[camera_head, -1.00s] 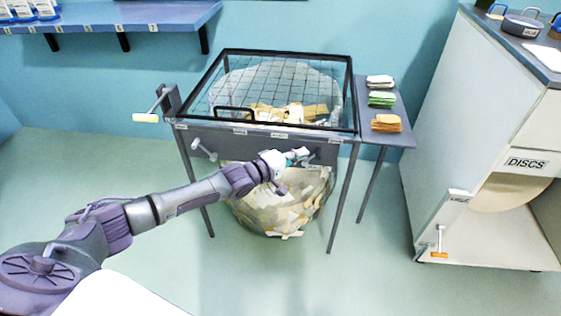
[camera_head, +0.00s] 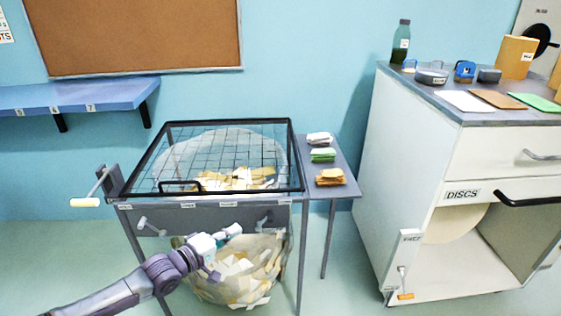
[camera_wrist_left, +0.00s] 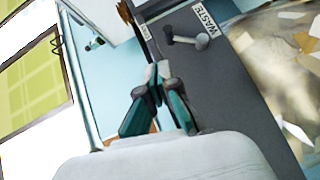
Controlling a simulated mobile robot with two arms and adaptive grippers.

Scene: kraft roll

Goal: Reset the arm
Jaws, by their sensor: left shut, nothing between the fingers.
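My left gripper (camera_head: 226,236) is in front of the grey table's front panel (camera_head: 205,220) in the head view, with its arm coming in from the lower left. It is shut and empty. In the left wrist view its fingers (camera_wrist_left: 157,78) meet close to the panel, near a grey lever and a label reading WASTE (camera_wrist_left: 204,14). I cannot tell whether the fingertips touch the panel. My right gripper is not in view.
A mesh-topped frame (camera_head: 225,155) covers the table, with a crank handle (camera_head: 90,200) at its left. A bag of scraps (camera_head: 240,275) hangs below. A side shelf (camera_head: 340,186) holds folded stacks. A white DISCS cabinet (camera_head: 385,190) stands right. Floor shows between them.

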